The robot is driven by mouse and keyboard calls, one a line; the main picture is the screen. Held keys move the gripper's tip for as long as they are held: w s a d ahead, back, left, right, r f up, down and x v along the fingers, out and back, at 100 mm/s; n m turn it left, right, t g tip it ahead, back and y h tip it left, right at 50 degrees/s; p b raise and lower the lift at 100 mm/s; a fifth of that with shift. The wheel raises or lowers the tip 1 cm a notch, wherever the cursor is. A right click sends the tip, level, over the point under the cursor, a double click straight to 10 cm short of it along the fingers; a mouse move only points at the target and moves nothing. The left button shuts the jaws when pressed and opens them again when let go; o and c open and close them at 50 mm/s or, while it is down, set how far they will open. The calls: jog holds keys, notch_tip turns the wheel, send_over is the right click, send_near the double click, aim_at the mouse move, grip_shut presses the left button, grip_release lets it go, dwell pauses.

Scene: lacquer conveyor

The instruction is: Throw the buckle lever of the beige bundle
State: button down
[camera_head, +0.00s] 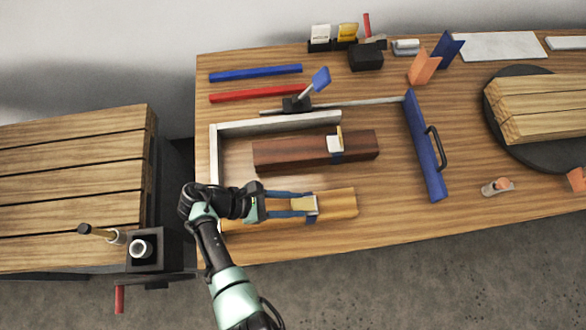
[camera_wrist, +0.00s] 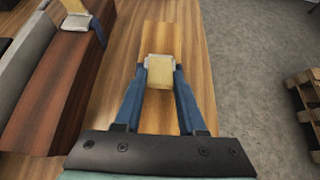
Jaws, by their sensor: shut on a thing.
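The beige bundle (camera_head: 343,202) lies on the table at the front, its long side running left to right. A blue strap with a buckle goes around it, and the pale yellow buckle lever (camera_head: 303,204) is on top. My gripper (camera_head: 312,204) reaches in from the left with its two blue fingers on either side of the lever. In the wrist view the fingertips (camera_wrist: 160,65) are shut on the lever (camera_wrist: 159,72), which hides the buckle beneath. The bundle (camera_wrist: 157,38) continues beyond it.
A dark brown bundle (camera_head: 280,152) with its own buckle lies just behind. A grey L-shaped fence (camera_head: 270,127) borders the back and left. A blue plate with a handle (camera_head: 424,150) stands to the right. A round dark turntable (camera_head: 550,150) holds planks.

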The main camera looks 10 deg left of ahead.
dwell(0.4)
jog(key=shift+c, duration=2.4)
grip_release()
jog(key=p+v, duration=0.1)
jog(key=v, duration=1.2)
